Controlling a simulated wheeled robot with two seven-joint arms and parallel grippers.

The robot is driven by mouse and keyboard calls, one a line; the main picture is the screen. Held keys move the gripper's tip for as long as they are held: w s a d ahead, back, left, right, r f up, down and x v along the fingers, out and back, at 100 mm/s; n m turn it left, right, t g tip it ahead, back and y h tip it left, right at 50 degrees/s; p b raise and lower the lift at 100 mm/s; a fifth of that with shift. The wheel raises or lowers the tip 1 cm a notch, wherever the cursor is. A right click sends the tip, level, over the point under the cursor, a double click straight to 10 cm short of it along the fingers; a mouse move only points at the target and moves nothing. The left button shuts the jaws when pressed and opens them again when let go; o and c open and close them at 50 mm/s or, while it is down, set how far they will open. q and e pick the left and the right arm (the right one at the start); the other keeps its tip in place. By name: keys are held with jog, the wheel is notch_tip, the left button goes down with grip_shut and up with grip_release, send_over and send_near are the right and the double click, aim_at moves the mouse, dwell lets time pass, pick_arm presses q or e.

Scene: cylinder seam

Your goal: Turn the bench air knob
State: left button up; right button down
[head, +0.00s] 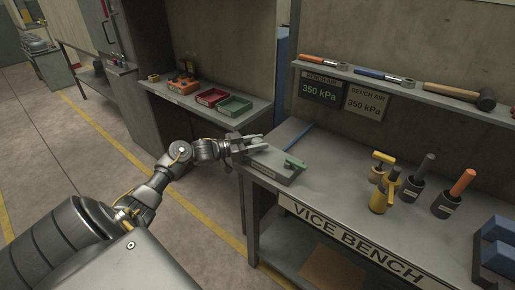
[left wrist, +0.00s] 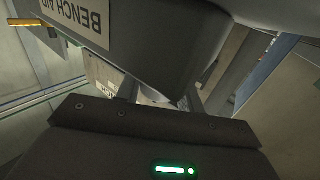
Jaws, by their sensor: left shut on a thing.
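My left gripper (head: 258,142) is at the left end of a grey box (head: 272,164) on the vice bench. In the left wrist view the underside of a dark housing (left wrist: 175,45) with a "BENCH AIR" label (left wrist: 75,17) is close in front. The left gripper's fingers (left wrist: 160,98) reach up to it and are shut on the bench air knob, which is mostly hidden between them. A green-lit display (head: 319,90) reads 350 kPa under "BENCH AIR". A plate (head: 366,102) beside it also reads "BENCH AIR 350 kPa". My right gripper is not in view.
A green-handled piece (head: 294,163) and a blue rod (head: 298,137) lie by the grey box. Yellow, grey and orange-handled tools (head: 457,190) stand in holders to the right. Red and green trays (head: 235,105) sit on the further bench.

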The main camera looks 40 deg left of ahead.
pick_arm(q)
jog(key=shift+m+g+h+b, duration=0.6)
jog(key=shift+m+h+b, duration=0.2)
jog(key=shift+h+b, duration=0.1)
jog(key=shift+r, duration=0.1)
jog(key=o, duration=1)
jog(key=b+v, duration=0.2)
jog(key=v, duration=0.8)
jog(key=shift+s+a, duration=0.2)
jog(key=shift+a, duration=0.2)
